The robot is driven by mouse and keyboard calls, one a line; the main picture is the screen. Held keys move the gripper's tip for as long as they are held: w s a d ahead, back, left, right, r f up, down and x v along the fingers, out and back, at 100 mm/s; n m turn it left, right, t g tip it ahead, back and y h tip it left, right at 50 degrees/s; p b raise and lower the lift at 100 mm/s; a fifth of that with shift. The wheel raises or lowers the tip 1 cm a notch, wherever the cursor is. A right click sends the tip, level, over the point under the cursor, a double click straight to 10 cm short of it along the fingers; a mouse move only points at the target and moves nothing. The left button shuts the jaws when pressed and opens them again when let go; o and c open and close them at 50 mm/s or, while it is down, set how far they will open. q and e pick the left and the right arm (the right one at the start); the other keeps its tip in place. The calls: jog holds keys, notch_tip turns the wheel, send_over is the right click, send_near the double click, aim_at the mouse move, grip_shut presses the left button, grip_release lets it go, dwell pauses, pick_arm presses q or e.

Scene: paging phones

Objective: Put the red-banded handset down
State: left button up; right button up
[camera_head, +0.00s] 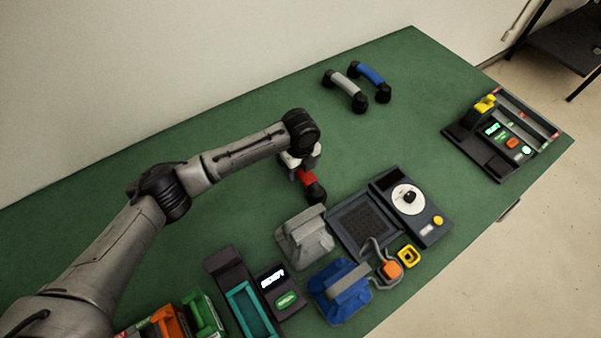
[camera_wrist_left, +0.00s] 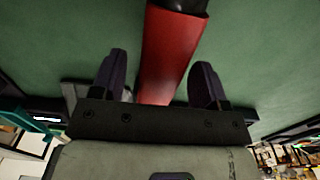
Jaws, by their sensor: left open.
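The red-banded handset (camera_head: 307,179) has a red grip and black ends. It appears to lie on the green table (camera_head: 240,205), partly hidden under my left gripper (camera_head: 302,164). In the left wrist view its red grip (camera_wrist_left: 172,48) runs between the two spread fingers of the gripper (camera_wrist_left: 158,80), with a gap visible on each side. The left gripper is open around the handset. The handset's far end is hidden behind the gripper body. My right gripper is not in view.
A grey-banded handset (camera_head: 345,90) and a blue-banded one (camera_head: 371,76) lie at the back. A grey cradle (camera_head: 305,238), a blue cradle (camera_head: 335,300) and a console with a dial (camera_head: 408,197) stand in front. Another console (camera_head: 478,150) is at right. The table's middle is clear.

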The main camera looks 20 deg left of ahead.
pick_arm(q)
jog(key=shift+f, duration=0.85)
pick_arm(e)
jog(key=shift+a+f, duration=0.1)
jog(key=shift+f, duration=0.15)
pick_arm(q)
jog(key=shift+c, duration=0.5)
jog(key=shift+c, duration=0.7)
jog(key=c, duration=1)
jog(key=shift+r, duration=0.1)
